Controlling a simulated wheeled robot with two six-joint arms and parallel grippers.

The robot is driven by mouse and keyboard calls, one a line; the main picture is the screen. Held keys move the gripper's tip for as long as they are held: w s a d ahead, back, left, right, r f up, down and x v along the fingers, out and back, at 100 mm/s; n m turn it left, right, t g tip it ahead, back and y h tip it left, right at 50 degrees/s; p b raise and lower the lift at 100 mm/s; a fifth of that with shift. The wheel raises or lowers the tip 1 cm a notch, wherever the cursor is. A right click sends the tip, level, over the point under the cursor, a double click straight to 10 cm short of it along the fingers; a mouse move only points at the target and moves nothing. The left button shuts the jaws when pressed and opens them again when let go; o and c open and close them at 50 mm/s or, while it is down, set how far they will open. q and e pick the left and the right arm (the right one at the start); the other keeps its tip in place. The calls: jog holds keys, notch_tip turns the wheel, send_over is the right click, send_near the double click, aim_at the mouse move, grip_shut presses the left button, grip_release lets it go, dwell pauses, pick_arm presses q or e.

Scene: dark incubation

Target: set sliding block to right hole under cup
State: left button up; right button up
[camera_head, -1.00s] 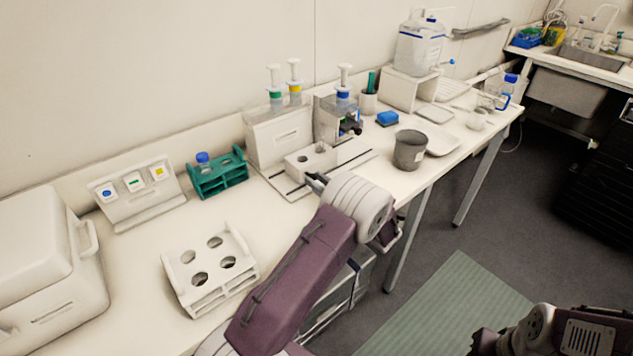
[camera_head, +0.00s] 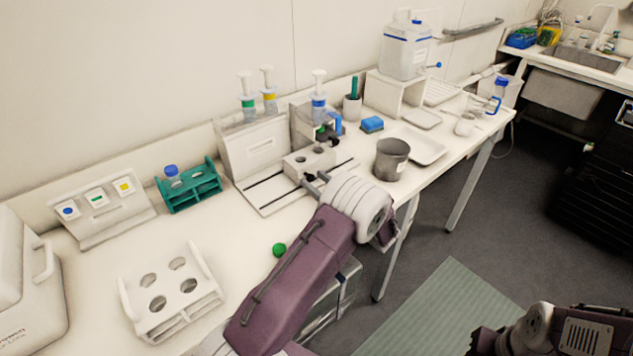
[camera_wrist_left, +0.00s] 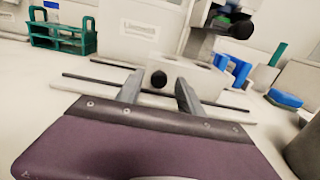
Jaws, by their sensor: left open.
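The white sliding block (camera_head: 308,163) with holes in its top sits on the dark rails of a white base. My left gripper (camera_head: 315,182) is at the block's near side. In the wrist view its two fingers (camera_wrist_left: 158,89) are apart, with nothing held. Contact with the block is unclear. My right arm is at the lower right, its fingers unclear (camera_head: 487,342).
A grey beaker (camera_head: 391,160) stands right of my left gripper. A teal rack (camera_head: 189,186) and a white rack (camera_head: 170,294) are to the left. A small green ball (camera_head: 279,250) lies beside my left arm. Open counter lies between the racks and the rails.

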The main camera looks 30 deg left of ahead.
pick_arm(q)
jog(key=v, duration=0.9)
